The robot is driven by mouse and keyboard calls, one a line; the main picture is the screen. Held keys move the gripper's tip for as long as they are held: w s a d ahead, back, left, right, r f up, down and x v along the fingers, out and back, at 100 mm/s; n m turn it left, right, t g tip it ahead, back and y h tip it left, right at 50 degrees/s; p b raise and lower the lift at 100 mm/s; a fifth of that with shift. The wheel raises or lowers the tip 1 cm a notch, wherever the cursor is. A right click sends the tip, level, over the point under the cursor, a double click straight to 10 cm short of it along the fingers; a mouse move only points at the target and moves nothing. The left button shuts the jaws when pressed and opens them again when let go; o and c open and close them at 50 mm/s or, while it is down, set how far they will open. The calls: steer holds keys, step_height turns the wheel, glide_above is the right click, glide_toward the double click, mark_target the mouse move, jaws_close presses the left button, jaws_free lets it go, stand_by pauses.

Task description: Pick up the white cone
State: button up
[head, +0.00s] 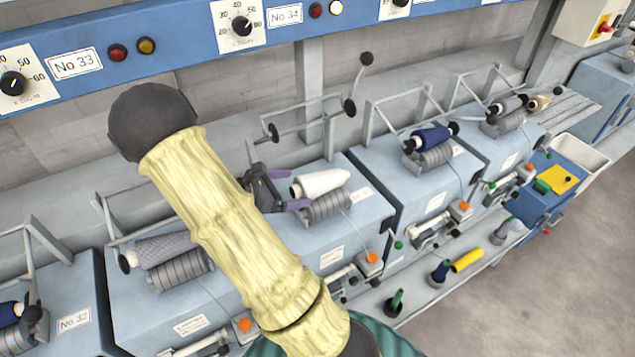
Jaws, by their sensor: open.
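The white cone (322,183) lies on its side on a grooved grey drum (326,206) on top of a blue-grey machine unit. My gripper (282,188), dark with purple fingers, is open at the left end of the cone. One finger reaches in front of the cone's lower left side.
A grey cone (166,248) sits at left and a dark blue cone (430,138) at right. Thin metal frames and a lever with black knobs (350,106) rise behind the white cone. A blue control beam (180,42) runs above.

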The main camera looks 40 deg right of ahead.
mark_target(310, 187)
steer(key=shift+s+d+f, duration=0.1)
steer(key=shift+s+d, duration=0.05)
steer(key=shift+d, duration=0.2)
steer(key=shift+a, duration=0.1)
steer(key=p+x, duration=0.2)
steer(key=x, duration=0.2)
steer(key=shift+s+d+f, duration=0.1)
steer(key=shift+d+f, duration=0.1)
steer(key=shift+d, duration=0.05)
steer(key=shift+s+d+f, duration=0.15)
steer(key=shift+d+f, duration=0.05)
steer(key=shift+d, duration=0.05)
steer(key=c, duration=1.2)
steer(key=shift+r, duration=0.15)
